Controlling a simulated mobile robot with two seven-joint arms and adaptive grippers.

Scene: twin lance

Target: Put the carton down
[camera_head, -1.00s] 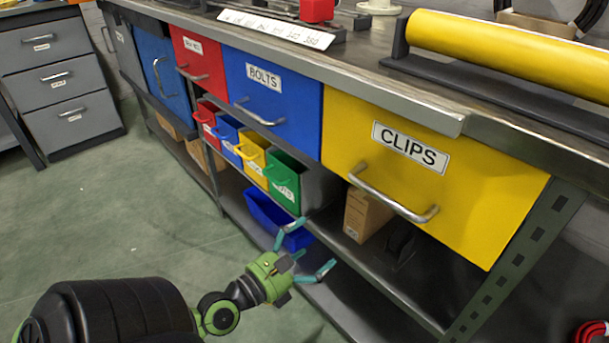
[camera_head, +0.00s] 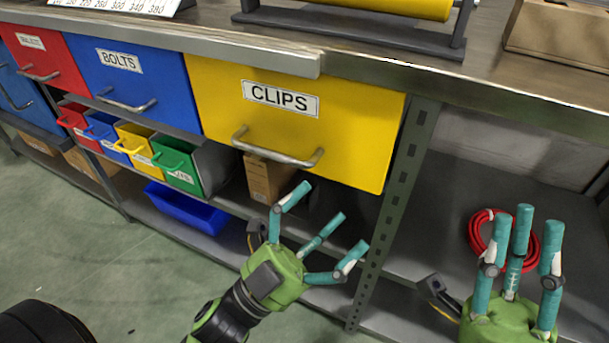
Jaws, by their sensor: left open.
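A brown cardboard carton (camera_head: 263,177) stands on the shelf below the yellow CLIPS drawer (camera_head: 290,122). Its top is hidden by the drawer. My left gripper (camera_head: 328,222) is open and empty in front of the shelf, just right of and below the carton in the picture, its teal fingers spread. My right gripper (camera_head: 525,225) is at the lower right, its fingers pointing up and apart with nothing between them. Another brown cardboard box (camera_head: 562,32) is on the bench top at the far right, cut by the frame edge.
The bench (camera_head: 520,90) carries a yellow roller (camera_head: 400,6) on a dark stand. A red cable coil (camera_head: 480,232) lies on the right shelf behind my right gripper. Small coloured bins and a blue tray (camera_head: 187,208) are at left. A metal post (camera_head: 395,200) divides the shelves.

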